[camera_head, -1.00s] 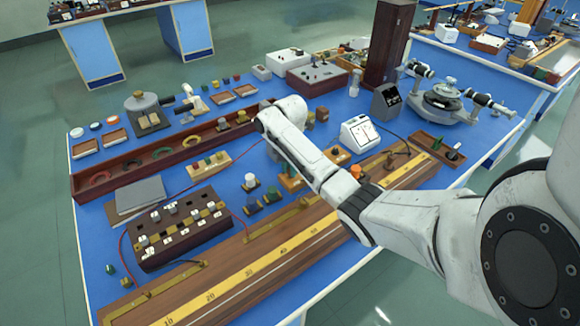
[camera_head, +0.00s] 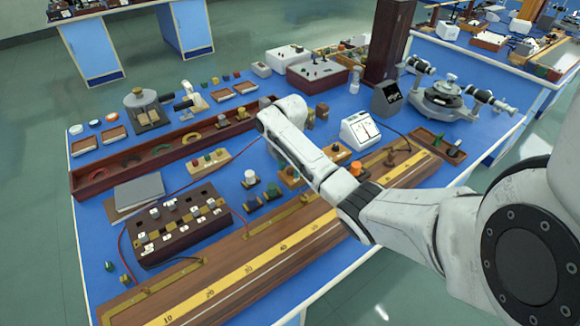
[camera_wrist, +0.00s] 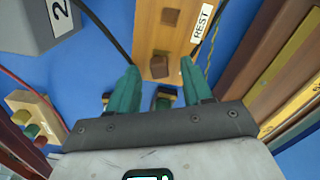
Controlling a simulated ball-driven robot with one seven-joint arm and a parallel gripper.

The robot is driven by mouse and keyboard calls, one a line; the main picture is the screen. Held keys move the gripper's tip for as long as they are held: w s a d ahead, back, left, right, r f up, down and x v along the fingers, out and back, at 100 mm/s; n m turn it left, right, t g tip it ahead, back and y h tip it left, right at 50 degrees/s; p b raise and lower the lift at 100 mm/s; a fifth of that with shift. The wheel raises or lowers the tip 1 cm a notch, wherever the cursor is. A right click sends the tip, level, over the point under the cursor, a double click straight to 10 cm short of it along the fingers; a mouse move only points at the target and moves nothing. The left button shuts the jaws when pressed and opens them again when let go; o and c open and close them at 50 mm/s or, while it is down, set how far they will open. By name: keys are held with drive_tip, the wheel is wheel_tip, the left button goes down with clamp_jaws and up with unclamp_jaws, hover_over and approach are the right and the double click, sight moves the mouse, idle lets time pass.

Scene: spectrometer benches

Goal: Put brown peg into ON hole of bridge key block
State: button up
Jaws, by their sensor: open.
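A light wooden block (camera_wrist: 186,45) marked REST stands upper middle in the wrist view. One brown square piece (camera_wrist: 170,17) shows near its label. A second brown piece (camera_wrist: 158,66) is at its near end, between my fingertips. I cannot tell for sure which is a raised peg and which a hole; no ON label is legible. My gripper (camera_wrist: 158,84) is open, its two green fingers spread on either side of the block's near end. In the head view the gripper is hidden behind my white arm.
A grey box (camera_wrist: 50,25) marked 2 stands at upper left of the wrist view, with a dark cable between it and the block. A small wooden stand (camera_wrist: 35,115) with coloured knobs is at left. A long wooden rule board (camera_head: 225,285) runs along the bench front.

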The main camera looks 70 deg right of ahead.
drive_tip(key=shift+r, duration=0.15)
wheel_tip(320, 180, up, 10)
drive_tip(key=shift+r+p, duration=0.25)
drive_tip(key=shift+p, duration=0.1)
idle(0.6)
